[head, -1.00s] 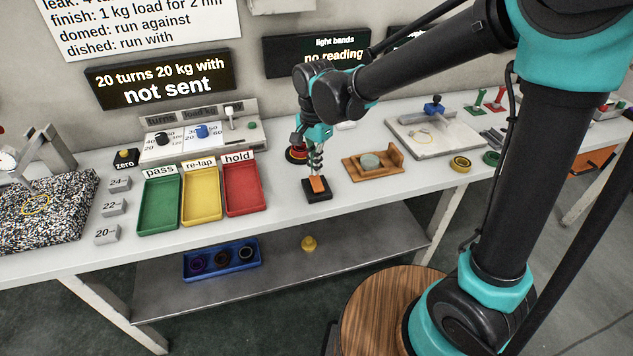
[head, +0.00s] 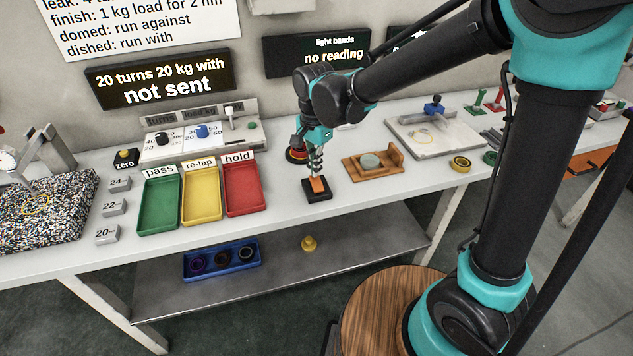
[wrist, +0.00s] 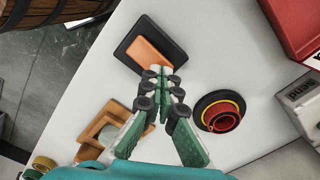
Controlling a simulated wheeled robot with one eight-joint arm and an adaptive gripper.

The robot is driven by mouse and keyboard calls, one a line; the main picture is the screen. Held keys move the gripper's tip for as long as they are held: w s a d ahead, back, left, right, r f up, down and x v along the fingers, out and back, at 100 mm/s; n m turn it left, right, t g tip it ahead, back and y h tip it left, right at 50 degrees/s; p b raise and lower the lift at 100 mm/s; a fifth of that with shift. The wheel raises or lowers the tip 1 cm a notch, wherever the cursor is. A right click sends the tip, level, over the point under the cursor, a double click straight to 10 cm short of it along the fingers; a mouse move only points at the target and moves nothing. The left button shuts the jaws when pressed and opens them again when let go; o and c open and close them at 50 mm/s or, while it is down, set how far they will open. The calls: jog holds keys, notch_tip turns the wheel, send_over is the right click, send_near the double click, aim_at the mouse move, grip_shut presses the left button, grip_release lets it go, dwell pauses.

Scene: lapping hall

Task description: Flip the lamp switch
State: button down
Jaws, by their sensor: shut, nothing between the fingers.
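The lamp switch is an orange rocker (head: 319,184) on a black base (head: 317,195), near the front edge of the bench. In the wrist view the orange rocker (wrist: 150,52) lies on its black base (wrist: 136,38), just beyond my fingertips. My gripper (head: 316,172) points down at the switch, with its fingers together and nothing between them. In the wrist view the tips of my gripper (wrist: 160,72) overlap the near end of the rocker. They look to be touching it or just above it; I cannot tell which. The tips hide that end.
A red and black round piece (wrist: 221,116) stands close beside my gripper. The red hold tray (head: 243,190) is to the left. A wooden holder (head: 372,163) with a pale disc is to the right. The bench's front edge is close to the switch.

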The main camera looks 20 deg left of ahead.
jog(key=shift+f, duration=0.75)
dwell(0.3)
jog(key=shift+r, duration=3.55)
jog(key=w+d+f+n, duration=0.1)
jog(key=d, duration=0.6)
jog(key=d+f+n+t, duration=0.1)
jog(key=d+f, duration=0.1)
jog(key=d, duration=0.5)
jog(key=w+d+f, duration=0.1)
jog(key=d, duration=0.6)
jog(key=shift+w+d+f+n+t+y, duration=0.1)
jog(key=shift+w+f+n+t+y, duration=0.2)
jog(key=shift+w+n+t+y, duration=0.1)
jog(key=s+d+f+n+t, duration=0.1)
jog(key=s+d+f, duration=0.2)
jog(key=d, duration=0.4)
jog(key=s+d+f+n+t, duration=0.1)
jog(key=s+d+f+n, duration=0.1)
jog(key=d, duration=0.6)
jog(key=shift+s+d+f+h, duration=0.3)
jog(key=shift+s+f+h, duration=0.15)
jog(key=shift+s, duration=0.65)
